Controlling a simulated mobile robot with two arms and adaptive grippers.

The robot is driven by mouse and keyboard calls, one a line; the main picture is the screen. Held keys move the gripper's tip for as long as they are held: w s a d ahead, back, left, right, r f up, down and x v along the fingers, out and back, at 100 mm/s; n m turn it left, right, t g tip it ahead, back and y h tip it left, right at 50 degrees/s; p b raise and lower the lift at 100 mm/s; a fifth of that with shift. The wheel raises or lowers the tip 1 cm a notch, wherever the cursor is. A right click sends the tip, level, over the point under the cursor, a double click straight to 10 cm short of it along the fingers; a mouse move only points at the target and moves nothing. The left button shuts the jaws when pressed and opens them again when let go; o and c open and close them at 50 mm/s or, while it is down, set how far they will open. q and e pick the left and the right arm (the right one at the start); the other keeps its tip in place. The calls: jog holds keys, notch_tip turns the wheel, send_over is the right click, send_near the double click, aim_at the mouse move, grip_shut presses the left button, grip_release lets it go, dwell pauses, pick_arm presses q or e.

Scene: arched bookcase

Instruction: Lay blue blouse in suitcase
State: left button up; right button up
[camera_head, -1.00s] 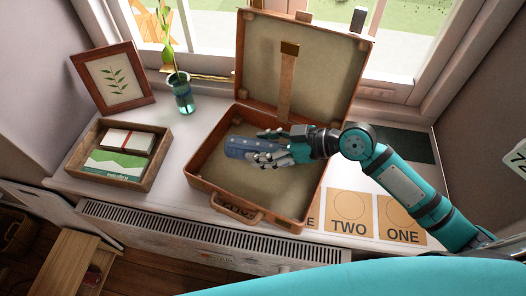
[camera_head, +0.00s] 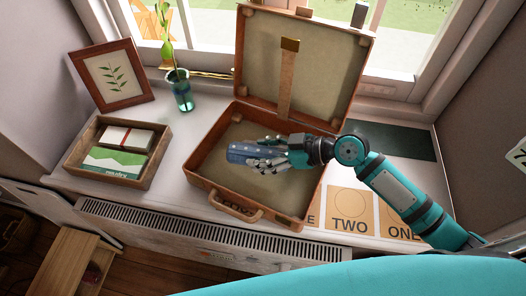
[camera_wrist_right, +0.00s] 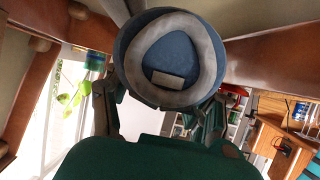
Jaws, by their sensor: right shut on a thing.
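The brown suitcase (camera_head: 222,123) stands open on the windowsill, its lid (camera_head: 331,72) leaning up at the back and its pale lining empty apart from what I hold. My right gripper (camera_head: 266,156) is inside the case opening, shut on the blue blouse (camera_head: 239,152), a rolled or folded blue bundle. The bundle sits over the middle of the case floor; I cannot tell whether it touches the lining. In the right wrist view the blouse (camera_wrist_right: 172,55) shows end-on as a blue roll with a grey rim. My left gripper is not in view.
A wooden tray (camera_head: 152,171) with a box and a green-white packet lies left of the suitcase. A framed leaf picture (camera_head: 112,77) and a glass vase (camera_head: 182,95) stand behind it. Cards marked TWO (camera_head: 348,225) and ONE lie right. A dark green mat (camera_head: 396,142) lies behind my arm.

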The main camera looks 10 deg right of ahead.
jog(key=shift+f, duration=0.15)
jog(key=o, duration=1.3)
jog(key=shift+c, duration=0.2)
jog(key=shift+r+p, duration=0.45)
jog(key=shift+r, duration=0.05)
jog(key=shift+r+p, duration=0.5)
jog(key=shift+p, duration=0.05)
jog(key=shift+s+d+f+b, duration=0.15)
jog(key=shift+s+d+b, duration=0.2)
jog(key=shift+d+b, duration=0.35)
jog(key=b+v, duration=0.1)
jog(key=v, duration=0.9)
jog(key=shift+r, duration=0.3)
jog(key=shift+s, duration=0.1)
